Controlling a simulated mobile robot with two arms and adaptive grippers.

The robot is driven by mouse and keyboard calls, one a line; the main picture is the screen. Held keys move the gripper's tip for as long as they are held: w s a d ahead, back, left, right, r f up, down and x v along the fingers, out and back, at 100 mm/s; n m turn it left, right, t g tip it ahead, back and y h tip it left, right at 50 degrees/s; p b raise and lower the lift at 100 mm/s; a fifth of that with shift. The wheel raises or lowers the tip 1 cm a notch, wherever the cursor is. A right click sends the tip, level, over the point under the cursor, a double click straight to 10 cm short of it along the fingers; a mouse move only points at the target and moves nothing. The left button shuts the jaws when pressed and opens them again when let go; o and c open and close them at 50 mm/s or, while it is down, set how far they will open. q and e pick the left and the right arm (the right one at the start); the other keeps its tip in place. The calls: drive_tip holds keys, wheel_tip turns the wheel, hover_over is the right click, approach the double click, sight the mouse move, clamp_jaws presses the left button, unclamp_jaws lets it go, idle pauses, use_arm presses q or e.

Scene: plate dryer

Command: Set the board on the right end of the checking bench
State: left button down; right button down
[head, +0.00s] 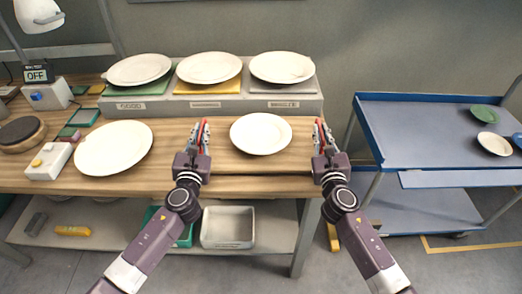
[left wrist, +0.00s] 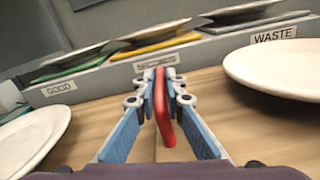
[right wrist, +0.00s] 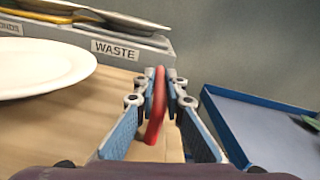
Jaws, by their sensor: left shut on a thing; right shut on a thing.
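The pale wooden board (head: 238,164) is between my two grippers at the right end of the checking bench (head: 175,182), and its wood blends with the bench top. A white plate (head: 261,133) appears to rest on it. My left gripper (head: 204,130) is shut on a red handle, clear in the left wrist view (left wrist: 162,105). My right gripper (head: 320,132) is shut on the other red handle, seen in the right wrist view (right wrist: 157,108). The board looks level. I cannot tell whether it touches the bench or hangs just above it.
A grey shelf (head: 210,104) with labelled plate stacks runs behind. Another white plate (head: 114,148) lies left of my left gripper. A lamp (head: 40,15) and an OFF-marked box (head: 47,95) stand far left. A blue cart (head: 425,130) stands right, across a gap.

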use_arm(q)
drive_tip(key=shift+w+a+f+b, duration=0.1)
drive_tip(key=shift+a+f+b, duration=0.25)
drive_tip(key=shift+f+b, duration=0.25)
use_arm(e)
drive_tip(key=shift+w+d+f, duration=0.1)
drive_tip(key=shift+d+f, duration=0.2)
drive_tip(key=shift+f, duration=0.3)
use_arm(q)
drive_tip(key=c, duration=2.4)
unclamp_jaws()
drive_tip(key=shift+f, duration=0.15)
use_arm(e)
drive_tip(key=c, duration=2.4)
unclamp_jaws()
drive_tip(key=shift+f, duration=0.15)
use_arm(q)
drive_tip(key=o, duration=0.4)
drive_tip(key=shift+d, duration=0.1)
use_arm(e)
drive_tip(key=o, duration=0.4)
use_arm(q)
drive_tip(key=shift+d, duration=0.1)
use_arm(e)
drive_tip(key=shift+a, duration=0.2)
